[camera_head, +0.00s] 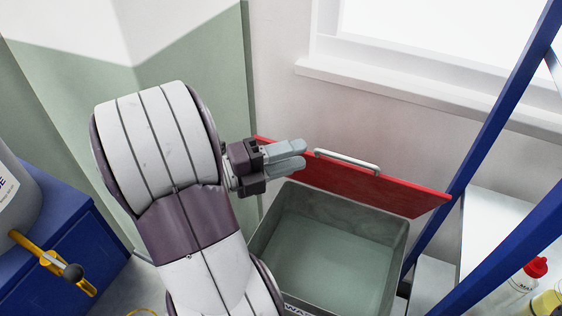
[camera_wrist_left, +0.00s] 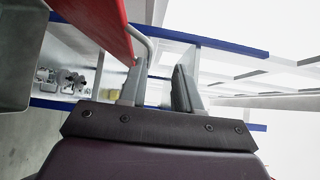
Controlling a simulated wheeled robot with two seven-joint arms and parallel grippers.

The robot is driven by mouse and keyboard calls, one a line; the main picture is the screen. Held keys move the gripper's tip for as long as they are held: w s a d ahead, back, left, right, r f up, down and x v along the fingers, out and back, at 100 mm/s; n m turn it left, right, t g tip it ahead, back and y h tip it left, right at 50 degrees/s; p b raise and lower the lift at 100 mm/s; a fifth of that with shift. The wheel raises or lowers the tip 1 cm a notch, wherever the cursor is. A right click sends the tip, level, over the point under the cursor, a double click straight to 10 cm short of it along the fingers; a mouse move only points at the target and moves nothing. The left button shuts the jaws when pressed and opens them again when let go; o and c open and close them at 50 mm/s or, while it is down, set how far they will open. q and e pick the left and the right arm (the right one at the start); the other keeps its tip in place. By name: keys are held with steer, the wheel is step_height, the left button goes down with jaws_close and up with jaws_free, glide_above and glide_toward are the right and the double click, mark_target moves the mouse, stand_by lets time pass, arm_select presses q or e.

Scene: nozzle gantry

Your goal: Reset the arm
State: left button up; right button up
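My left gripper (camera_head: 303,149) is in the middle of the head view, above the back left of a grey bin and near the left end of a raised red lid (camera_head: 400,193). In the left wrist view its two fingers (camera_wrist_left: 158,88) stand apart with a gap and nothing held between them. The lid's pale handle (camera_head: 346,161) is just right of the fingertips in the head view; the handle (camera_wrist_left: 146,45) also shows beyond the fingers in the wrist view. Whether they touch is unclear. My right gripper is not in view.
The grey bin (camera_head: 400,245) is open and looks empty inside. A blue-framed shelf (camera_head: 490,130) with bottles (camera_head: 530,272) stands at the right. A blue cabinet (camera_head: 75,240) carries a grey container (camera_head: 15,205) at the left. A wall and window sill (camera_head: 420,92) are behind.

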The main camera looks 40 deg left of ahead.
arm_select(q)
steer(key=shift+v, duration=1.05)
steer(key=shift+f, duration=0.1)
